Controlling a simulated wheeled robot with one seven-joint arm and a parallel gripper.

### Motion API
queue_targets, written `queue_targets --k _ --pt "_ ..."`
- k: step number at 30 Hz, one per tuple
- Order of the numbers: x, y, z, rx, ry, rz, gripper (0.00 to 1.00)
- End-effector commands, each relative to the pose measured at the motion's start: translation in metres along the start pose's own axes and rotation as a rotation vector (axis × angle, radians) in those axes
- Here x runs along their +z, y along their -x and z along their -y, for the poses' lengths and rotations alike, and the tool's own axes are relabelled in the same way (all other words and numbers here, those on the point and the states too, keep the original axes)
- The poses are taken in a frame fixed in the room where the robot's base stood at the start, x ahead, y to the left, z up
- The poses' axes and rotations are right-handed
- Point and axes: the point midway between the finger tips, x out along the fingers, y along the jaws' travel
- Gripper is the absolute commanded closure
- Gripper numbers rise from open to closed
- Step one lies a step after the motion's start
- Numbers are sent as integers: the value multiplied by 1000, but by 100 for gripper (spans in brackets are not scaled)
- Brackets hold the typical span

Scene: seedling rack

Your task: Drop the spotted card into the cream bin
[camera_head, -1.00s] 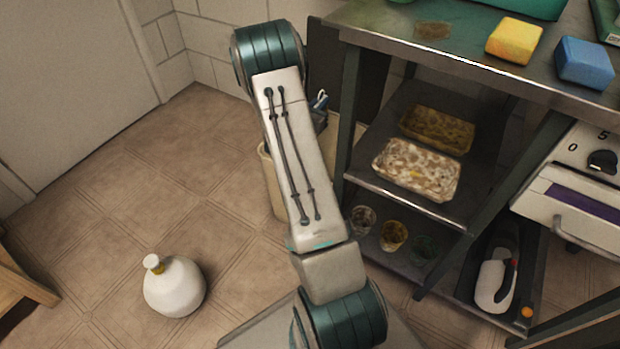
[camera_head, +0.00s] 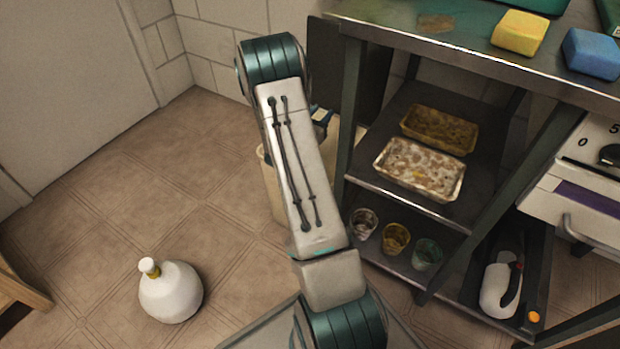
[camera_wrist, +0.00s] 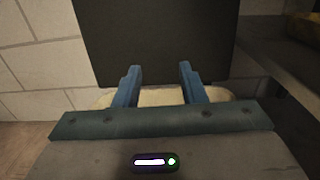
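The cream bin (camera_head: 268,184) stands on the floor left of the metal rack, partly hidden behind my arm. Its pale rim (camera_wrist: 162,97) shows in the wrist view beneath and behind the fingers. My gripper (camera_wrist: 158,70) has two blue fingers spread apart, with nothing visible between them. It is over or very close to the bin; the exact height is hard to tell. In the head view only a bit of blue finger (camera_head: 322,116) shows beside my arm. I cannot make out a spotted card in either view; the bin's inside is mostly hidden.
A dark upright panel (camera_wrist: 150,40) stands just behind the bin. The rack (camera_head: 410,200) on the right holds trays and cups, with yellow (camera_head: 520,33) and blue (camera_head: 591,54) blocks on top. A white jug (camera_head: 171,291) stands on open floor at left.

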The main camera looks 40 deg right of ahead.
Motion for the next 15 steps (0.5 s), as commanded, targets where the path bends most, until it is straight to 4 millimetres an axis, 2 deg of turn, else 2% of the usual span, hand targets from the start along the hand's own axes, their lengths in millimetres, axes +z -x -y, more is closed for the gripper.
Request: queue_targets --k 5,15 --pt "2 14 -1 2 0 -2 63" --pt "3 89 -1 5 4 -2 63"
